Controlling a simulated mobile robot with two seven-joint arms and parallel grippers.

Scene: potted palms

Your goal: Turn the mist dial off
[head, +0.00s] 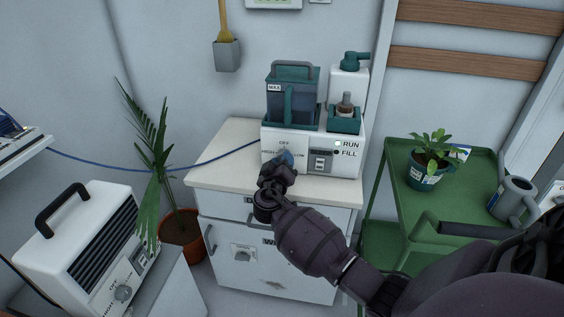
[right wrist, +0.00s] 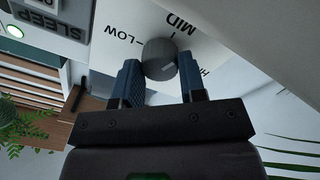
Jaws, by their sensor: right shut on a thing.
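The mist dial (right wrist: 160,58) is a grey round knob on a white panel marked LOW, MID and HIGH in the right wrist view. It sits between the blue fingers of my right gripper (right wrist: 161,82), which is shut on it. In the head view my right gripper (head: 284,160) reaches the front of the white mist machine (head: 350,166) and hides the dial. The OFF mark shows above the gripper there. A small light mark shows on the knob; I cannot tell which setting it points to. My left gripper is not in view.
The machine stands on a white cabinet (head: 225,165), with a teal-framed tank (head: 291,92) and a pump bottle (head: 349,80) on top. A green cart (head: 400,200) with a potted plant (head: 428,170) and watering can (head: 513,198) stands right. A white heater (head: 75,235) and palm (head: 155,150) stand left.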

